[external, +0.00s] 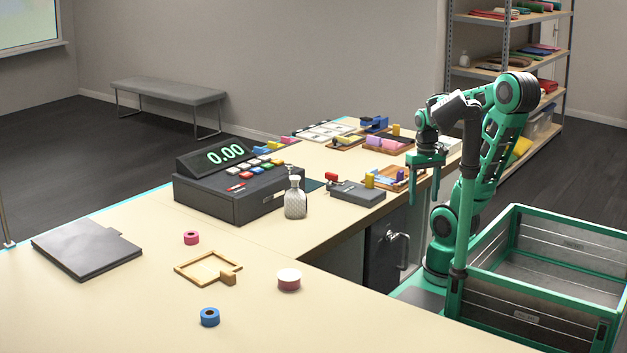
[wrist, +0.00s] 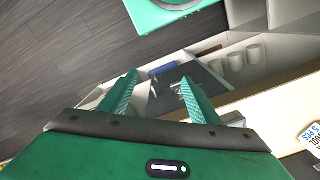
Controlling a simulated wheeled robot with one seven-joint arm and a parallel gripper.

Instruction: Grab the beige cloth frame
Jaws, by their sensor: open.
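The beige cloth frame (external: 234,266) lies flat on the counter in the external view, a shallow square frame with a small block-like handle at its lower right. My gripper (external: 423,200) is far to its right, beyond the inner edge of the counter, with its fingers pointing down. In the wrist view my gripper (wrist: 160,79) is open with nothing between its fingers. The frame does not show in the wrist view.
Near the frame are a pink tape roll (external: 191,238), a pink-and-white roll (external: 289,279) and a blue roll (external: 209,317). A dark register (external: 240,205) and a glass bottle (external: 295,203) stand behind. A green-edged crate (external: 530,316) is at the right.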

